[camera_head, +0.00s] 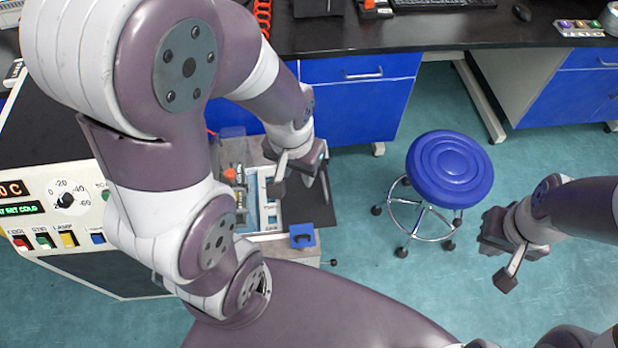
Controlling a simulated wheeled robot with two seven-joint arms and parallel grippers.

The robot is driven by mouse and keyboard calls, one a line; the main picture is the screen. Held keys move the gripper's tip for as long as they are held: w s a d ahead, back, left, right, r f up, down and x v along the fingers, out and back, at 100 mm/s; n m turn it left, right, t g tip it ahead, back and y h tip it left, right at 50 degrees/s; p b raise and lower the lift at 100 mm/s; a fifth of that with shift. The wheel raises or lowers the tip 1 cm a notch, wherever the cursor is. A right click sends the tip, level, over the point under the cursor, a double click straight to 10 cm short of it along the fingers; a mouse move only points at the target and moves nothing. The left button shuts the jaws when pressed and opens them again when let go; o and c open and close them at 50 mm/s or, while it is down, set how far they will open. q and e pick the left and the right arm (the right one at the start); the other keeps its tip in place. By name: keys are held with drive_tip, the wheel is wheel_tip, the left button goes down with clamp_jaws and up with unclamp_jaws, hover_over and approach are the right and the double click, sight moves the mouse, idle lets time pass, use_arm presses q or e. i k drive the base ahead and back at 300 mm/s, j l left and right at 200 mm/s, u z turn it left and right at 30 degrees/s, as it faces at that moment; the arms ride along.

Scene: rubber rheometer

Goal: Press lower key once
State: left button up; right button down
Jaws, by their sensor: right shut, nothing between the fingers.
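My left gripper (301,185) hangs over a grey bench device (290,247) with light panels, left of centre. Its two fingers are spread apart with nothing seen between them. The gripper and my arm hide part of the device. Small markings on its panel (271,213) are too small to read, so I cannot tell which key is the lower one. My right gripper (507,279) is shut and empty, over the floor at the right, well apart from the device.
A white control panel (54,215) with a dial and coloured buttons stands at the left, partly behind my arm. A blue round stool (450,168) stands on the green floor between my grippers. A black-topped bench (400,32) with blue cabinets runs along the back.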

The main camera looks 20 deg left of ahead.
sight(97, 238)
drive_tip(key=u, duration=2.9)
